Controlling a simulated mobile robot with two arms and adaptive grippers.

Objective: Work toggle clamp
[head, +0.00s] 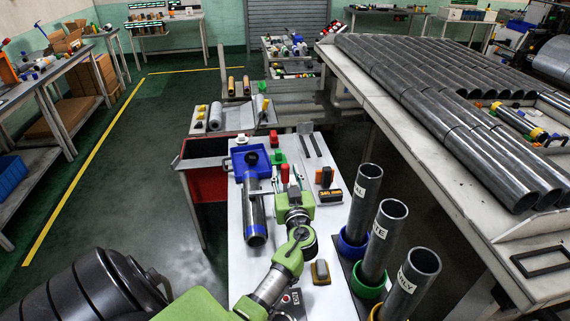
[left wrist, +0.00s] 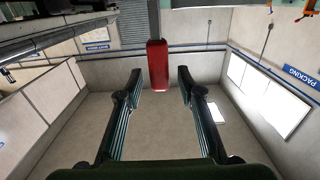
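The toggle clamp's red handle (head: 285,173) stands upright on the white bench beside the grey tube, just beyond my left gripper (head: 293,190). In the left wrist view the red handle (left wrist: 157,65) appears between the two fingertips of my left gripper (left wrist: 158,80), with a gap on each side. The fingers are apart and do not touch it. My gripper hides the clamp's lower part in the head view. My right gripper is not in view.
A grey tube (head: 255,212) with a blue end band lies left of the gripper, near a blue holder (head: 237,164). Another red grip (head: 274,138) stands behind. An orange-black block (head: 329,195) is at right. Upright labelled tubes (head: 383,232) stand close on the right.

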